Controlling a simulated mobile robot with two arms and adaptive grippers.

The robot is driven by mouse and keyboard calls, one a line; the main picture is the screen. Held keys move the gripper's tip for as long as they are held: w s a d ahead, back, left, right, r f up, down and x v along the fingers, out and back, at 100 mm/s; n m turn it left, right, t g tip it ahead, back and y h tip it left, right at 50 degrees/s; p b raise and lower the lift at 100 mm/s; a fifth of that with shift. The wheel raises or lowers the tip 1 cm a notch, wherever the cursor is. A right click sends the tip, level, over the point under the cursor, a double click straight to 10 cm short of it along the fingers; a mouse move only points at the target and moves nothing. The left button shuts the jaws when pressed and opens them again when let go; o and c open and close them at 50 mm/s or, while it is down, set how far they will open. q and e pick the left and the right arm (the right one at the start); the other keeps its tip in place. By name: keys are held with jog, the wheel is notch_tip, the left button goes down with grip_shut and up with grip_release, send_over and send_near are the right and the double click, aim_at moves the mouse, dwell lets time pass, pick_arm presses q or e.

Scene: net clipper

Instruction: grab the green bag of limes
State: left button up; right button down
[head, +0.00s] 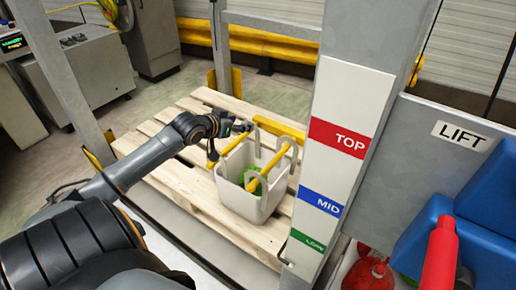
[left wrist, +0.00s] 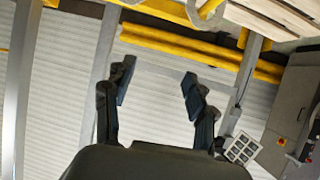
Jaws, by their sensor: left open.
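The green bag of limes (head: 254,181) lies inside a white bin (head: 233,196) with yellow bars across its top. The bin stands on the wooden pallet, and its wall and bars hide part of the bag. My left gripper (head: 230,140) is above the bin's far left rim, apart from the bag. In the left wrist view the gripper's two fingers (left wrist: 156,82) are spread with nothing between them. The bag does not show clearly in that view. My right gripper is not in view.
The wooden pallet (head: 180,183) has bare slats around the bin. A grey post with a TOP/MID/LOW sign (head: 339,135) stands just right of the bin. Red net bags (head: 368,274) and a blue object (head: 485,205) are at right. A yellow rail (head: 265,44) runs behind.

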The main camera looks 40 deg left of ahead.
pick_arm(q)
notch_tip(320, 180, down, 9)
jog(key=b, duration=0.8)
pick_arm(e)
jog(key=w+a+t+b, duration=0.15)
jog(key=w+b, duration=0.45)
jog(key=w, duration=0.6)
pick_arm(q)
jog(key=b, duration=0.3)
send_near(251, 168)
jog(key=x, duration=0.4)
jog(key=shift+w+f, duration=0.4)
jog(key=shift+w, duration=0.15)
jog(key=b+x, duration=0.2)
jog(key=x, duration=0.3)
jog(key=shift+w+f, duration=0.2)
jog(key=shift+w, duration=0.1)
jog(key=shift+w+a+f, duration=0.1)
jog(key=shift+w, duration=0.2)
grip_shut()
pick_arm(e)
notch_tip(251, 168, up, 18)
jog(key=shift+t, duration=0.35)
